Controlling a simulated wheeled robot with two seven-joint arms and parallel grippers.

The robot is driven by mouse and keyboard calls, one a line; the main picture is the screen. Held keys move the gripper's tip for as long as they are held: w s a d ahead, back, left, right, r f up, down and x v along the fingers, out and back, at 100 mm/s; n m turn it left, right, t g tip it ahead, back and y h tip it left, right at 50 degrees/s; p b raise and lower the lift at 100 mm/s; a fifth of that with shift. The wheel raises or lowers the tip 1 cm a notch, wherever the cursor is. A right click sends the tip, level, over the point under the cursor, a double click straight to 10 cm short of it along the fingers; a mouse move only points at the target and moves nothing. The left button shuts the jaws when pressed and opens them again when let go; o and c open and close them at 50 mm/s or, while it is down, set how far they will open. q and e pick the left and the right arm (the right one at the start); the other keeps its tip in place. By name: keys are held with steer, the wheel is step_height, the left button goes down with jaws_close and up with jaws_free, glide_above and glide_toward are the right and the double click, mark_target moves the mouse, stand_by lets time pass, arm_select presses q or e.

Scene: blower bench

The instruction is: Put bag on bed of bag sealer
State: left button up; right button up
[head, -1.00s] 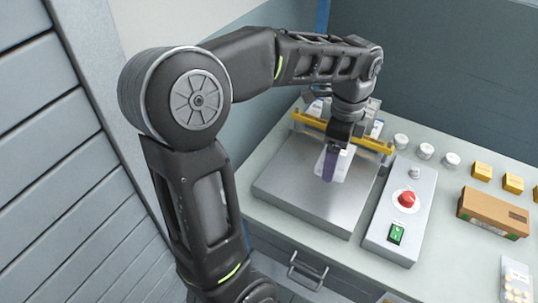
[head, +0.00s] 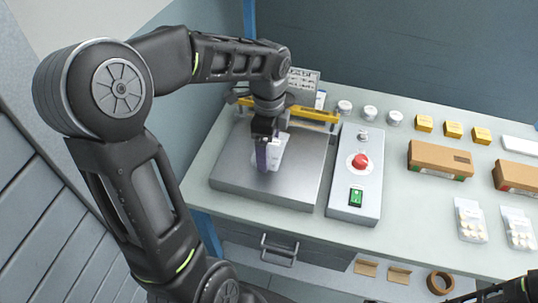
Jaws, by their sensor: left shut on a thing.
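The bag sealer has a flat steel bed (head: 225,178) with a yellow bar (head: 312,115) across its back. My left gripper (head: 266,150) is over the bed, pointing down, in front of the yellow bar. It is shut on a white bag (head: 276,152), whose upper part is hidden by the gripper. The bag hangs roughly upright at the bed. I cannot tell whether its lower edge touches the steel. A dark part of my right arm shows at the bottom right corner, too cut off to judge its jaws.
A control box (head: 352,190) with a red button and green switch stands right of the bed. White jars (head: 370,112), yellow boxes (head: 453,129), a brown carton (head: 438,160) and filled bags (head: 470,220) lie further right. The bench front between is clear.

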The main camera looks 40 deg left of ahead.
mark_target(269, 150)
arm_select(q)
steer(key=shift+f, duration=0.3)
steer(key=shift+f, duration=1.85)
steer(key=shift+f, duration=0.1)
steer(key=shift+f, duration=0.15)
steer(key=o, duration=1.3)
steer(key=shift+c, duration=0.2)
step_height(269, 150, up, 13)
steer(key=shift+f, duration=0.2)
